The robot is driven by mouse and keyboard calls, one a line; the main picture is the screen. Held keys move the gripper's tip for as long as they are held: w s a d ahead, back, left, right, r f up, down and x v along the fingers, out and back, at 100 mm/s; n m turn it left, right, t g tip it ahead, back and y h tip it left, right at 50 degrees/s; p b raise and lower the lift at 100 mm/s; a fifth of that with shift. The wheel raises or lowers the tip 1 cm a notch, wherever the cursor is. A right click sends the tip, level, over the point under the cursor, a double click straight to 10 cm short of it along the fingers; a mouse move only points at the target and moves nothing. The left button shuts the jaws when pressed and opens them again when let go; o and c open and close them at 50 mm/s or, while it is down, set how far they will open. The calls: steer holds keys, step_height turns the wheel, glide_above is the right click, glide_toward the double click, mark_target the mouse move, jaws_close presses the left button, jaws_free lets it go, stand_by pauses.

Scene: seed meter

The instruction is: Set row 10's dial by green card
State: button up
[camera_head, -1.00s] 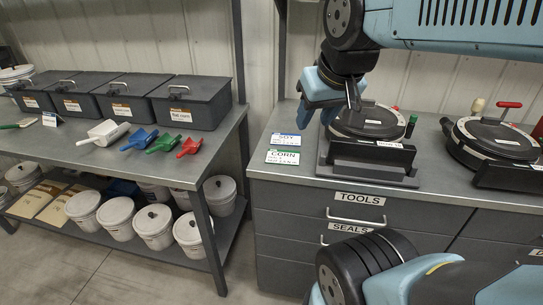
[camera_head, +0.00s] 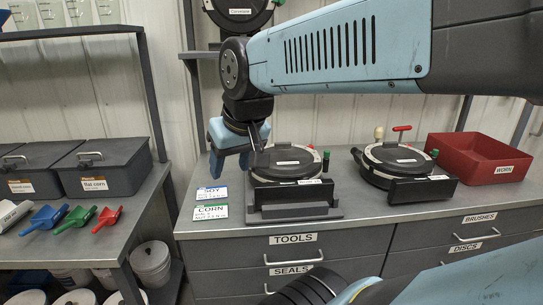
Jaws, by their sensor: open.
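A green-striped card marked CORN (camera_head: 210,212) lies flat on the grey bench at its left end. A blue-striped SOY card (camera_head: 212,193) lies just behind it. A round black seed meter (camera_head: 287,162) sits in a dark stand right of the cards; its dial setting and front label are too small to read. A second black meter (camera_head: 400,165) stands further right, with a red handle on top; its label is also unreadable. My gripper (camera_head: 237,163), with blue fingers, is open and empty. It appears above the bench by the left meter's left edge, partly overlapping it in view.
A red bin marked WORN (camera_head: 480,158) stands at the bench's right. Drawers marked TOOLS and SEALS are below. A left table holds dark lidded boxes (camera_head: 105,165) and coloured scoops (camera_head: 75,218). Another round meter (camera_head: 240,12) is above. Bare bench (camera_head: 375,210) lies in front of the meters.

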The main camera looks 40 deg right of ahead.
steer(key=w+d+r+m+g, duration=0.1)
steer(key=w+d+r+m, duration=0.2)
steer(key=w+d, duration=0.5)
steer(key=m+g, duration=0.4)
steer(key=m, duration=0.4)
glide_above(310, 146)
steer(key=f, duration=1.2)
steer(key=shift+w+a, duration=0.1)
steer(key=shift+a, duration=0.25)
steer(key=shift+d+f, duration=0.2)
steer(key=shift+d, duration=0.25)
steer(key=shift+f, duration=3.7)
jaws_close()
